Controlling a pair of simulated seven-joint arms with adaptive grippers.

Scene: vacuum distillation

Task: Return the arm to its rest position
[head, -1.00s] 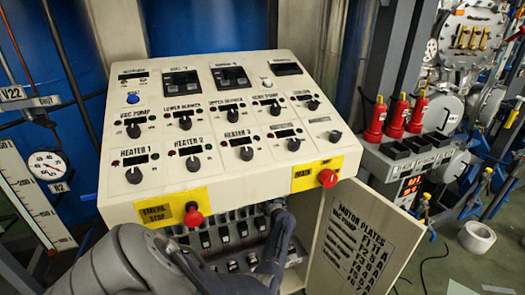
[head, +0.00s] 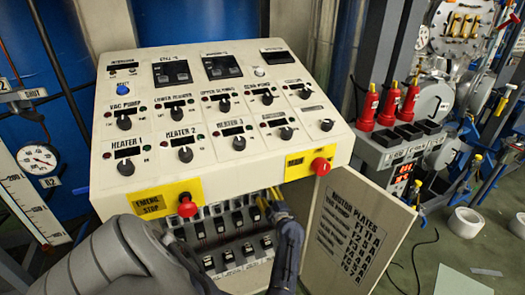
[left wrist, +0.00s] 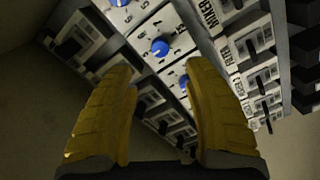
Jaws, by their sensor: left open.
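My left arm comes in from the lower left of the head view. Its gripper (head: 266,207) is at the open compartment under the sloped control console (head: 165,168), with yellow fingertips partly hidden by its own wrist. In the left wrist view the two yellow fingers of the gripper (left wrist: 164,85) stand wide apart with nothing between them. Beyond them are blue knobs (left wrist: 160,47) and rows of black switches. I cannot tell the exact gap between fingertips and switches. My right gripper is not in view.
Breaker switches (head: 237,219) fill the compartment. An open door (head: 340,250) lettered "Motor plates" stands right of the gripper. Red emergency buttons (head: 187,207) and (head: 321,166) project from the console's front edge above.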

